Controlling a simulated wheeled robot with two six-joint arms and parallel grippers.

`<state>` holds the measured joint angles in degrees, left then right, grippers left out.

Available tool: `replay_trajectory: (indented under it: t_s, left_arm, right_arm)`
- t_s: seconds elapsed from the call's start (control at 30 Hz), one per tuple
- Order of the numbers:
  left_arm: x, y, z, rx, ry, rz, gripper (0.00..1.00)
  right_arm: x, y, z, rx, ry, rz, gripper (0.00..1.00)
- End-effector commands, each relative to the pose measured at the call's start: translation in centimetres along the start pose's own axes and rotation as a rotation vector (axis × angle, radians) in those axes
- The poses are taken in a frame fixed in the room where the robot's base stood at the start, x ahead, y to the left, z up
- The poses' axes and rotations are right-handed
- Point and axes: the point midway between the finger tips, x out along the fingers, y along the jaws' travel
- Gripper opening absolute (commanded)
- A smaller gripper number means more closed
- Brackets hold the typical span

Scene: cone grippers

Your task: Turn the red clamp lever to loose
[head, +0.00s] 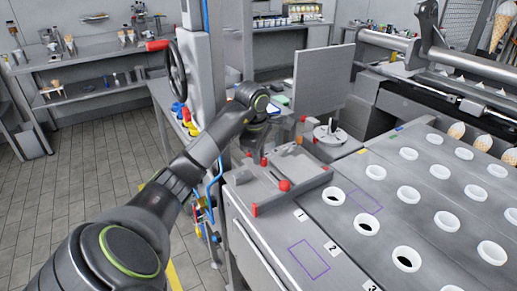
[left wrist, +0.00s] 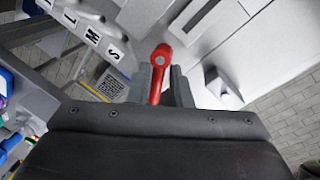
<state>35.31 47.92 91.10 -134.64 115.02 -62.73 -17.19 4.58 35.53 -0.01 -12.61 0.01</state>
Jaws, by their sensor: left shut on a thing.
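The red clamp lever (left wrist: 160,62) shows in the left wrist view. Its rounded end with a pale round spot points up in the picture, and its shaft runs down between the grey fingers. My left gripper (left wrist: 162,88) is shut on the lever, one finger on each side. The lower part of the lever is hidden by the gripper body. In the head view, my left arm reaches to the back of the grey bench, and the left gripper (head: 252,138) is small and dark there. I cannot make out its grip in that view. My right gripper is not in view.
A grey post with a handwheel (head: 176,82) stands beside my left arm. A grey fixture (head: 280,180) with red knobs is at the bench's near left. A grey upright panel (head: 323,80) stands behind. White-rimmed holes (head: 405,258) fill the bench's right. A lettered strip (left wrist: 92,36) shows beside the lever.

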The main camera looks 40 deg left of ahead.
Motion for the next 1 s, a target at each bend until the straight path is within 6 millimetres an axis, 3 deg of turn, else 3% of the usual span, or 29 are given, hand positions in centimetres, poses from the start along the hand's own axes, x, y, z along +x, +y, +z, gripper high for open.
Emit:
replay_trajectory:
  t_s: [1.0]
  left_arm:
    - [-0.1,-0.7,0.5,-0.439,0.083,-0.007,0.00]
  right_arm:
    - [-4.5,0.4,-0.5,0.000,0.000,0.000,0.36]
